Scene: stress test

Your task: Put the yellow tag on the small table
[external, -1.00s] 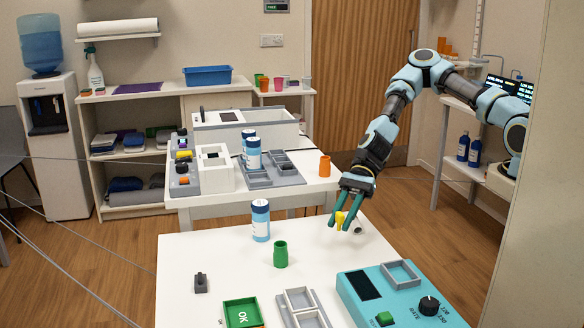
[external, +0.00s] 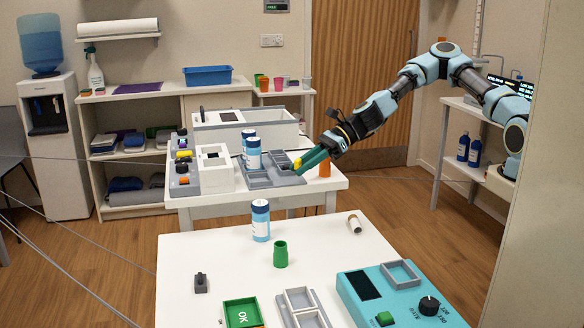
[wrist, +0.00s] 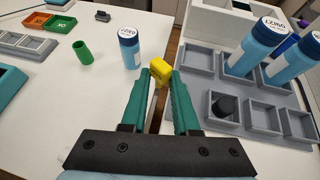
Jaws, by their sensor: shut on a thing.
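My gripper (external: 300,161) is shut on the yellow tag (wrist: 160,71), which sits between the green fingertips in the wrist view. In the external view the yellow tag (external: 297,164) shows at the fingertips, in front of or over the grey compartment tray (external: 290,181) on the middle white table (external: 325,184). In the wrist view the tag appears over the gap between the front table (wrist: 100,95) and the tray's table. Its height is hard to judge. I cannot tell which table is the small one; a low stand with cups (external: 285,93) is at the back.
Blue bottles (wrist: 248,52) stand in the tray. An orange cup (external: 325,168) is right beside my fingers. A blue bottle (external: 260,222), a green cup (external: 280,254) and a small white cylinder (external: 355,224) are on the front table. Its middle right is clear.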

